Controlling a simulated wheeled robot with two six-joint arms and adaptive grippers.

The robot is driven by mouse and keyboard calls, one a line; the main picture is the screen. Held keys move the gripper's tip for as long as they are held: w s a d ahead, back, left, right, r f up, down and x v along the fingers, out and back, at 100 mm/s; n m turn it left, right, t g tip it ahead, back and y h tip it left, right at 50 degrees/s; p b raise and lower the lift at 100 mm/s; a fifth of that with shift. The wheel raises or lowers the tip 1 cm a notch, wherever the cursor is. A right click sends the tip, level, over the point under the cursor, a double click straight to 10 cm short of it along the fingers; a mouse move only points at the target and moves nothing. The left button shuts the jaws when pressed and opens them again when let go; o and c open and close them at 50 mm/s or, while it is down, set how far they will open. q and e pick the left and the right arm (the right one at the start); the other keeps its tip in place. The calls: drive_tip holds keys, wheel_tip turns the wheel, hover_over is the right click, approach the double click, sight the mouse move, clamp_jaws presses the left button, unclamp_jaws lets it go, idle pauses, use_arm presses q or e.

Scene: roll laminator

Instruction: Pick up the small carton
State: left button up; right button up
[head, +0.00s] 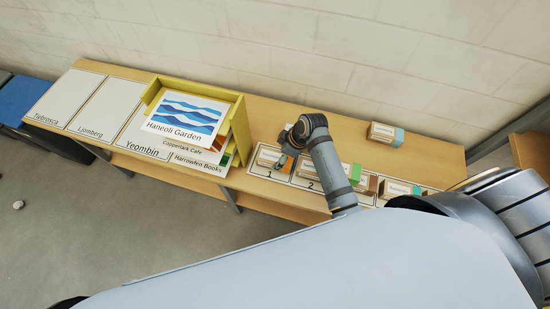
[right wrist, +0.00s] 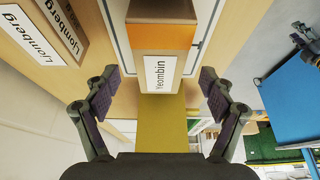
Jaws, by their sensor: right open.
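Several small cartons stand in a row on the table's numbered spots. One carton (head: 269,156) is at spot 1, close to my right gripper (head: 284,150). In the right wrist view a carton (right wrist: 162,38) with an orange band and a white "Yeombin" label is straight ahead. It lies beyond the fingertips of my right gripper (right wrist: 160,95), roughly centred between them. The fingers are wide open, with nothing between them. In the head view my right arm hides part of the row. My left gripper is not in view.
A yellow holder (head: 239,125) with printed signs stands left of the cartons. Flat labelled panels (head: 98,105) lie farther left. Another carton (head: 386,133) stands alone at the back right. "Ljomberg" cartons (right wrist: 65,22) are beside the "Yeombin" one. A wall runs behind the table.

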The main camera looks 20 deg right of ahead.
sight(276, 157)
drive_tip(key=x, duration=0.3)
drive_tip(key=shift+a+f+p, duration=0.15)
drive_tip(key=shift+f+p, duration=0.1)
drive_tip(key=shift+p, duration=0.1)
drive_tip(key=shift+w+f, duration=0.2)
drive_tip(key=shift+f, duration=0.1)
drive_tip(key=shift+s+r, duration=0.1)
drive_tip(key=shift+s, duration=0.05)
drive_tip(key=c, duration=1.3)
drive_tip(key=shift+c, duration=0.2)
drive_tip(key=shift+r, duration=0.1)
